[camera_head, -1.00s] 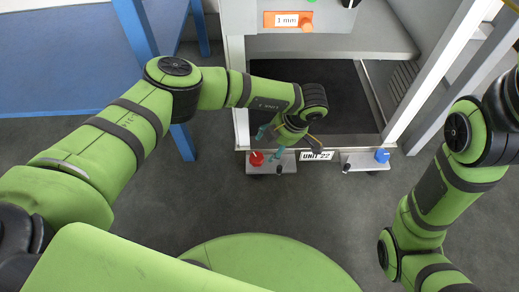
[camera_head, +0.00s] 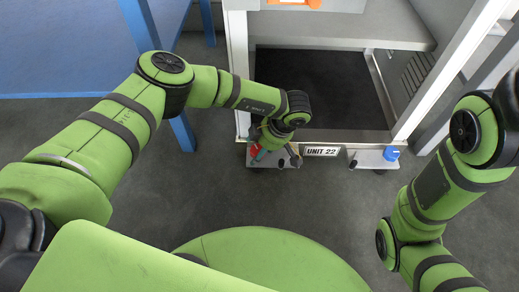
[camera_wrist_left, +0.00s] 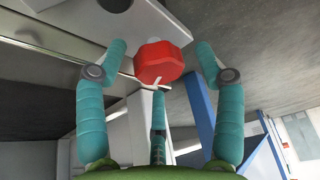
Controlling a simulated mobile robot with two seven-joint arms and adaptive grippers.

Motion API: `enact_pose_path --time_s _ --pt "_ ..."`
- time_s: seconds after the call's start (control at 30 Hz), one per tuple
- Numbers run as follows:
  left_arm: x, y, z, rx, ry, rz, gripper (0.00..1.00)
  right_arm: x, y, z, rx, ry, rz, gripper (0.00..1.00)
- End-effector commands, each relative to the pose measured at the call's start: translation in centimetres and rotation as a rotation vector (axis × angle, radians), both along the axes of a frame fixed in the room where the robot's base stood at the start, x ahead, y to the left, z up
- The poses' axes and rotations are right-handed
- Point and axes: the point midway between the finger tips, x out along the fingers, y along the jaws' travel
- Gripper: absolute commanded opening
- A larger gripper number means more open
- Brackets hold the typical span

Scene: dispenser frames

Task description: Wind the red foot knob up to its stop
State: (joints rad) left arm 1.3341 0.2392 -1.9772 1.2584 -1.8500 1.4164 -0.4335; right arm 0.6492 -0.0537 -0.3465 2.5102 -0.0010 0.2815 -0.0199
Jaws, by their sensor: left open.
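The red foot knob (camera_wrist_left: 158,62) is a faceted red knob under a pale bracket plate in the left wrist view. My left gripper (camera_wrist_left: 161,48) is open, with one teal finger on each side of the knob. Gaps show between the fingers and the knob.
A blue knob (camera_head: 391,153) sits on the front right foot. The "UNIT 22" label (camera_head: 321,151) is on the frame's front bar between the feet. A blue table (camera_head: 60,60) stands at the left. The grey floor before the frame is clear.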

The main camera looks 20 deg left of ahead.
Motion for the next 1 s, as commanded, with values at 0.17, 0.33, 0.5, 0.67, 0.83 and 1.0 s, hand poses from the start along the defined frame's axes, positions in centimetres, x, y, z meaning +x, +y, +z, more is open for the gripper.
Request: enact_pose_path --time_s 0.17,0.33,0.5,0.67,0.83,1.0 --pt "-0.01 0.0 0.1 0.0 0.0 0.0 0.53 -0.02 -0.03 0.13 0.002 -0.001 -0.001 0.41" --pt "-0.06 0.09 0.08 0.003 0.001 0.002 0.15 -0.07 -0.08 0.11 0.003 -0.004 -0.001 0.41" --pt "-0.08 0.23 0.1 0.007 0.004 0.038 0.15 -0.11 -0.11 0.24 0.002 -0.007 -0.003 0.41" --pt "-0.03 0.32 0.08 0.009 0.005 0.218 0.15 -0.15 -0.17 0.65 0.002 -0.012 -0.005 0.41" --pt "-0.02 0.43 -0.04 0.01 0.007 0.376 0.15 0.04 -0.18 0.65 0.0 -0.008 -0.009 0.41" --pt "-0.08 0.48 -0.11 0.012 0.007 0.407 0.16 0.23 -0.16 0.54 -0.002 -0.002 -0.01 0.41"
